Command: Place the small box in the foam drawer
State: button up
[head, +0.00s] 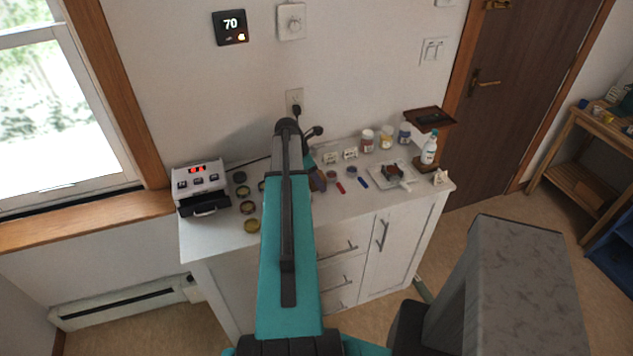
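A white device (199,178) with a red display stands at the left end of the white cabinet top. A dark drawer (204,206) at its front looks pulled out; I cannot make out any foam lining. I cannot single out the small box with certainty. Small pale labelled pieces (350,154) stand near the back of the top, too small to tell whether they are boxes or cards. My teal arm reaches over the middle of the cabinet and hides part of its top. My gripper's fingers are hidden behind the arm, so I cannot see whether they hold anything.
Several round tins (248,207) stand between the device and my arm. Right of the arm are a red piece (340,187), a blue piece (362,183), a white tray (377,178), jars (386,137), a bottle (429,150) and a brown stand (430,117). A window is at left.

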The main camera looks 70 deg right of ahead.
jog(key=c, duration=0.8)
jog(key=shift+r, duration=0.15)
jog(key=shift+r+b, duration=1.55)
jog(key=shift+r, duration=3.35)
